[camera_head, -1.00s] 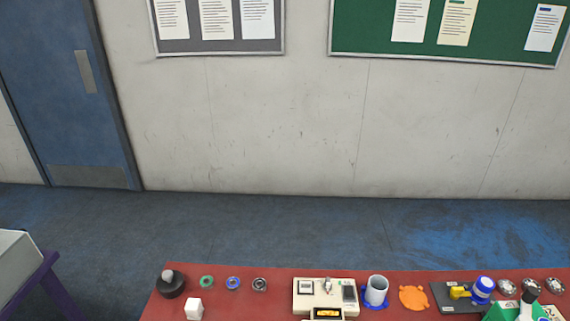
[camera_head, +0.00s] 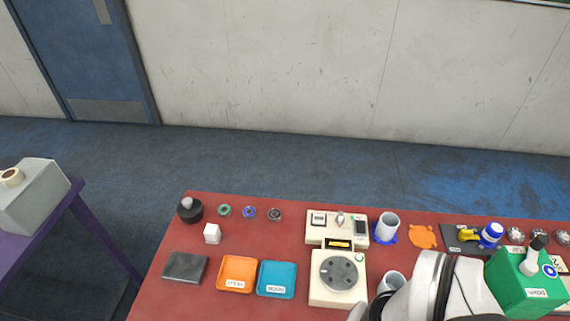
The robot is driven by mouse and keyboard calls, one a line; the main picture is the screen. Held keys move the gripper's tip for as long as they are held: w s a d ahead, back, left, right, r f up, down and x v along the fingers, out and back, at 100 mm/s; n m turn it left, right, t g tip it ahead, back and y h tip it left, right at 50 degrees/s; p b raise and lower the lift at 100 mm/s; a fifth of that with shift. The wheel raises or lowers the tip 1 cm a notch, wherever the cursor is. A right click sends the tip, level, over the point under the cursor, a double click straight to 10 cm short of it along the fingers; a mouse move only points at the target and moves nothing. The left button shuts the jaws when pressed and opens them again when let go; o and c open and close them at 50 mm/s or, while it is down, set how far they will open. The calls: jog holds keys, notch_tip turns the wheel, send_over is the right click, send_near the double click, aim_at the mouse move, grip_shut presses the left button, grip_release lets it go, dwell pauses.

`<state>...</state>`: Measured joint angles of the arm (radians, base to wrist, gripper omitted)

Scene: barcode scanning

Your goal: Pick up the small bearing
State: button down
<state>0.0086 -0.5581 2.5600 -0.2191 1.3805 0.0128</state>
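Three small ring-shaped parts that look like bearings lie in a row on the red table at its back left. One is a green ring (camera_head: 224,210), one a blue ring (camera_head: 249,212), and one a dark metallic ring (camera_head: 274,215). They look close in size, and I cannot tell which is the small bearing. My white arm shows at the lower right edge, far to the right of the rings.
The red table (camera_head: 200,301) also holds a dark round pot (camera_head: 190,210), white block (camera_head: 212,234), grey pad (camera_head: 185,267), orange tray (camera_head: 221,284), blue tray (camera_head: 262,290), cream device with a round plate (camera_head: 338,296), grey cup (camera_head: 388,226) and green box (camera_head: 521,290).

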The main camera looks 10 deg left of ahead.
jog(key=c, duration=1.6)
grip_release()
jog(key=shift+c, duration=1.3)
grip_release()
jog(key=n+t+h, duration=0.1)
jog(key=n+t, duration=0.4)
jog(key=n, duration=0.3)
send_over(274, 214)
jog(key=s+d, duration=0.3)
jog(key=s, duration=0.6)
notch_tip(274, 214, down, 7)
jog(key=x, duration=0.5)
jog(key=w+a+x, duration=0.1)
jog(key=x, duration=1)
jog(key=shift+w+a+r, duration=0.1)
jog(key=shift+w+a, duration=0.2)
jog(key=shift+w, duration=0.05)
